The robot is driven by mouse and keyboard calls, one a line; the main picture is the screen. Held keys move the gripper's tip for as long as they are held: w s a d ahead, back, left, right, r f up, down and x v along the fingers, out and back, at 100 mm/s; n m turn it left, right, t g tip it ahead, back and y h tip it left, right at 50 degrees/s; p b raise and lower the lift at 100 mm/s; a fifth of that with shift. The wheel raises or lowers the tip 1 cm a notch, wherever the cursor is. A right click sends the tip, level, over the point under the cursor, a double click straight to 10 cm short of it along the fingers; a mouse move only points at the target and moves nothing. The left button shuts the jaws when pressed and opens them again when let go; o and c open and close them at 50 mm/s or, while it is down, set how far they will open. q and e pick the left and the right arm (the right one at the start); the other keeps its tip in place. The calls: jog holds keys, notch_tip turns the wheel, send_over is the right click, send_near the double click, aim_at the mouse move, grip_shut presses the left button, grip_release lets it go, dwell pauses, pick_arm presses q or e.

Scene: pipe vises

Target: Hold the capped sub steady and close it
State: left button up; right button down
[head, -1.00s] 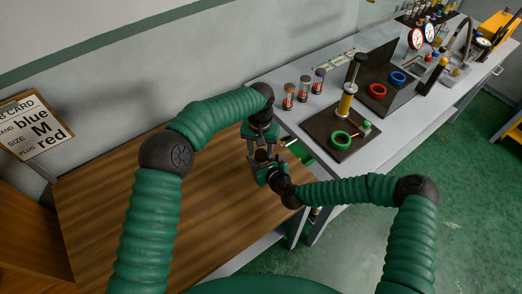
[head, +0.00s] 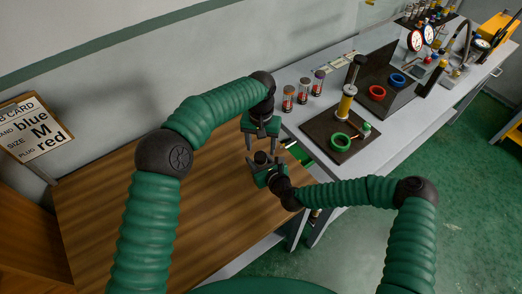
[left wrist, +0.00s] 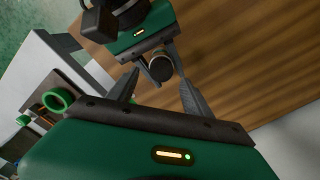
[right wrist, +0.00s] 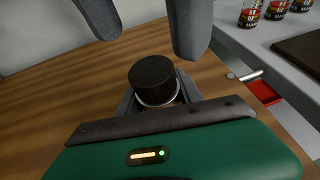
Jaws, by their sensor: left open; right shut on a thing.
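The capped sub shows in the right wrist view as a short cylinder with a black ribbed cap (right wrist: 152,78) above a pale ring. My right gripper (head: 260,162) is shut on it and holds it upright over the wooden table. My left gripper (head: 262,144) is open and empty, pointing down just above the cap and apart from it. In the left wrist view the cap (left wrist: 160,68) lies between and beyond the open fingertips. The sub's lower part is hidden by my right gripper.
The wooden table (head: 130,215) is clear. On the grey bench to the right stand several small labelled jars (head: 303,90) and a dark mat (head: 322,126) with a green ring (head: 340,142) and a yellow cylinder. A card (head: 35,130) reads blue, M, red.

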aim_at(261, 155)
pick_arm(q)
jog(key=shift+r, duration=0.1)
jog(key=shift+c, duration=0.4)
jog(key=n, duration=0.1)
jog(key=r+n, duration=0.1)
jog(key=n, duration=0.2)
jog(key=shift+r, duration=0.25)
notch_tip(261, 155, up, 2)
jog(key=n, duration=0.5)
jog(key=shift+n, duration=0.4)
jog(key=shift+a, duration=0.1)
notch_tip(261, 155, down, 8)
jog(key=shift+f, duration=0.1)
